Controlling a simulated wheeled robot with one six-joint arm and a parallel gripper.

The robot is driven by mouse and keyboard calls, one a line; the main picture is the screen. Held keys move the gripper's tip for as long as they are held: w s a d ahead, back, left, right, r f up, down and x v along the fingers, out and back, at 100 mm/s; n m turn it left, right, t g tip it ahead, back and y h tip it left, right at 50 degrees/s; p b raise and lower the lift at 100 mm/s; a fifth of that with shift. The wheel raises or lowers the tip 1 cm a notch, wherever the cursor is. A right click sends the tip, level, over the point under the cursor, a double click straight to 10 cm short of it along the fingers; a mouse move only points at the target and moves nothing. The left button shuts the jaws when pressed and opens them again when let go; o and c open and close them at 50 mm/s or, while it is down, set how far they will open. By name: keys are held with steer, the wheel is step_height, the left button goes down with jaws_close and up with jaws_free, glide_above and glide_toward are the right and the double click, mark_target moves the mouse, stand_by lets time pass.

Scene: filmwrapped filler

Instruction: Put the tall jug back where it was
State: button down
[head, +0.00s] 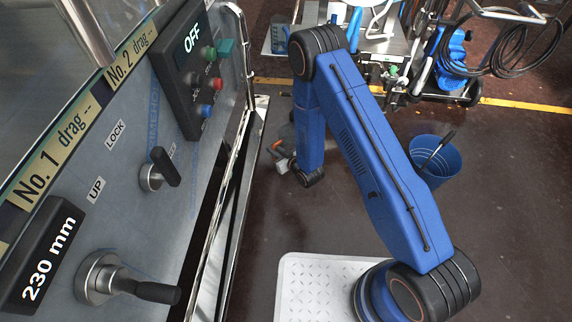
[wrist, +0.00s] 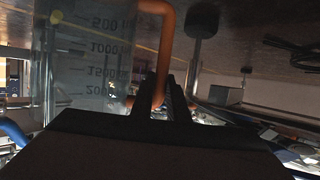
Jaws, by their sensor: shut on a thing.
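The tall jug (wrist: 90,75) is clear, with volume marks on its wall and an orange handle (wrist: 167,40). It fills the left of the wrist view, cut off at the top. My gripper (wrist: 163,90) is shut on the handle, with a dark finger on each side of it. In the head view my blue arm reaches down between the machine and the open floor, and its wrist end is low beside the machine. The jug is mostly hidden there, and I cannot tell whether it touches anything.
A machine panel (head: 125,150) with knobs and buttons stands at left, edged by a metal rail (head: 238,130). A blue bucket (head: 435,165) stands on the floor at right. A wheeled washer (head: 452,60) with a hose is behind. Dark floor (head: 350,215) lies clear between.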

steer(key=shift+f, duration=5)
steer(key=c, duration=1.7)
jaws_free()
steer(key=v, duration=1.2)
steer(key=shift+r, duration=0.25)
